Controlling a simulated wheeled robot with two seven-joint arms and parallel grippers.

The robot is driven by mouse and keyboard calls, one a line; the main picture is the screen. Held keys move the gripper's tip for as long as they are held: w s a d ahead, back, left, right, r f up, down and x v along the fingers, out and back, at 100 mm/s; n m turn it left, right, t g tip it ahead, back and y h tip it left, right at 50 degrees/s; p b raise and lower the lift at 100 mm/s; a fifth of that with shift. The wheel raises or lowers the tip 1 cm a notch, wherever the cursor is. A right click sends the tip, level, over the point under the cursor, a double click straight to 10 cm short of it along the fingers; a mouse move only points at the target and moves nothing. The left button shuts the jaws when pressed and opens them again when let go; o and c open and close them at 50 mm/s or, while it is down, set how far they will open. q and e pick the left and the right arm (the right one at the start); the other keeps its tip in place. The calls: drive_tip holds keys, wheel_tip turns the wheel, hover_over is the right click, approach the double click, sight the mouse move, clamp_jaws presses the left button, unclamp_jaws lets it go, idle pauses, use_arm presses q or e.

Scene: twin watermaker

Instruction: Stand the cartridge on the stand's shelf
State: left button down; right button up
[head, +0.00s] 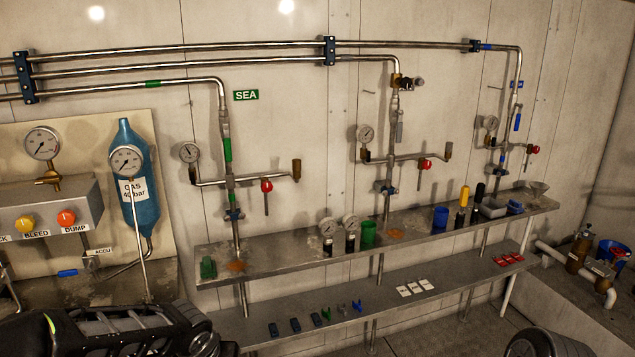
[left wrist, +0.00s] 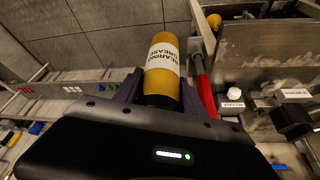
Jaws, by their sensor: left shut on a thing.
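The cartridge (left wrist: 162,82) is a yellow cylinder with a white "BEARING GREASE" label and a dark lower end. My left gripper (left wrist: 160,92) is shut on it, with a dark finger on each side, in the left wrist view. The cartridge does not show in the head view, where my left arm crosses the lower left corner. The likely stand is the long metal one along the wall, with an upper shelf (head: 285,256) and a lower shelf (head: 345,311). I cannot tell which shelf is meant. My right gripper is not in view.
The upper shelf carries a green cup (head: 368,232), gauges, a blue cup (head: 440,217) and a yellow-topped cylinder (head: 464,197). Pipes with red-handled valves (head: 267,186) hang above it. Small blue blocks (head: 295,325) and white cards (head: 415,287) lie on the lower shelf. A red bar (left wrist: 205,90) is beside the cartridge.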

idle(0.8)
use_arm(q)
wheel_tip(320, 180, up, 5)
drive_tip(key=shift+w+r, duration=0.1)
drive_tip(key=shift+w, duration=0.05)
